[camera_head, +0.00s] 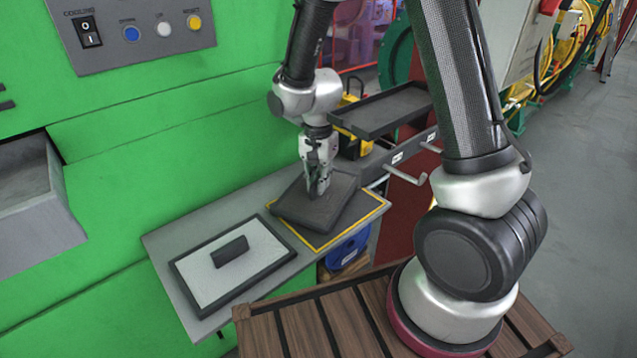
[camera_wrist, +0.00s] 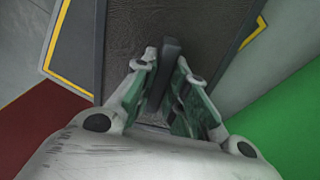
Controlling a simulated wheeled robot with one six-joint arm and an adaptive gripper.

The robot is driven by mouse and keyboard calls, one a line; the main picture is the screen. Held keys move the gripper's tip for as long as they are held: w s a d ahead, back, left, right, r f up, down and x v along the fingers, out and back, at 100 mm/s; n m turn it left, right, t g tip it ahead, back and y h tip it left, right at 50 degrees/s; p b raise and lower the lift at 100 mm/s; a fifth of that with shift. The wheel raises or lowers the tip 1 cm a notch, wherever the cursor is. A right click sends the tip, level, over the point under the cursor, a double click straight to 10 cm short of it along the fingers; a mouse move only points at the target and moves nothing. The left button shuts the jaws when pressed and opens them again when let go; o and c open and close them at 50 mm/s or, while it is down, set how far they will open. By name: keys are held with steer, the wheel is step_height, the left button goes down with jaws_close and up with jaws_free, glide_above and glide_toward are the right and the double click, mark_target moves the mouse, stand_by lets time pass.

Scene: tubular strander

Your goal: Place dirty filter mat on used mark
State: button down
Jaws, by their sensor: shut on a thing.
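The dirty filter mat (camera_head: 314,212) is a dark grey framed panel at the right part of the grey shelf. It lies over the yellow-outlined used mark (camera_head: 377,208), turned at an angle to the outline; whether it touches the shelf I cannot tell. My gripper (camera_head: 317,190) is above it, shut on its raised handle. In the wrist view my gripper (camera_wrist: 165,95) has its fingers on both sides of the dark handle bar (camera_wrist: 170,60), with the dark mat (camera_wrist: 135,40) beneath and yellow lines of the mark (camera_wrist: 60,75) on both sides.
A white filter mat (camera_head: 200,277) with a black frame and handle lies on the shelf (camera_head: 172,240) to the left. A black tray (camera_head: 385,112) and metal hooks (camera_head: 405,170) are behind to the right. The green machine wall (camera_head: 140,165) backs the shelf.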

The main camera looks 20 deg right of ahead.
steer(key=shift+f, duration=0.35)
steer(key=shift+f, duration=0.1)
steer(key=c, duration=1.4)
jaws_free()
steer(key=shift+c, duration=0.2)
step_height(320, 180, up, 12)
